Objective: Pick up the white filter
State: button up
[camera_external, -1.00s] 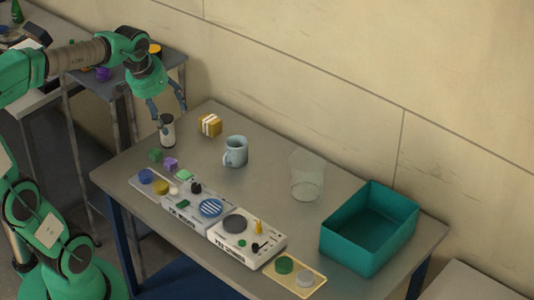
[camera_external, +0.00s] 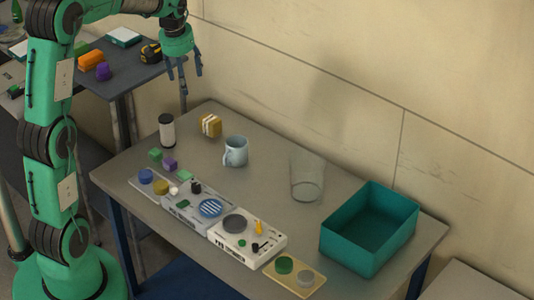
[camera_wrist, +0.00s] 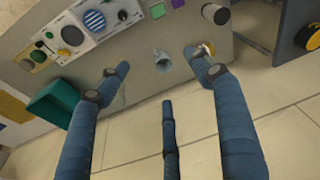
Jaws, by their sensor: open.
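The white filter (camera_external: 167,132), a small white cylinder with dark ends, stands upright at the far left part of the grey table (camera_external: 275,163). It also shows at the top right of the wrist view (camera_wrist: 209,12). My gripper (camera_external: 185,80) is open and empty, high above the table's back left corner. It is up and to the right of the filter in the external view, clearly apart from it.
A yellow-and-white block (camera_external: 209,125) and a light blue mug (camera_external: 235,152) stand right of the filter. Small green (camera_external: 155,155) and purple (camera_external: 170,164) cubes lie in front of it. Control panels line the front edge. A clear cup (camera_external: 307,178) and teal bin (camera_external: 334,243) stand to the right.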

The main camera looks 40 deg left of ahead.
jog(key=w+a+f+n+g+p, duration=0.1)
jog(key=w+a+f+p, duration=0.2)
jog(key=w+a+f, duration=0.65)
jog(key=n+g+p, duration=0.1)
jog(key=n+p, duration=0.1)
jog(key=p, duration=0.1)
send_over(167, 118)
jog(key=shift+h, duration=0.4)
notch_tip(167, 118, down, 15)
jog(key=shift+r, duration=0.1)
jog(key=shift+f, duration=4.4)
jog(key=shift+s+f, duration=0.1)
jog(key=shift+m, duration=0.3)
jog(key=shift+s+a+f+p, duration=0.15)
jog(key=shift+f+p, duration=0.55)
jog(key=shift+f, duration=1.8)
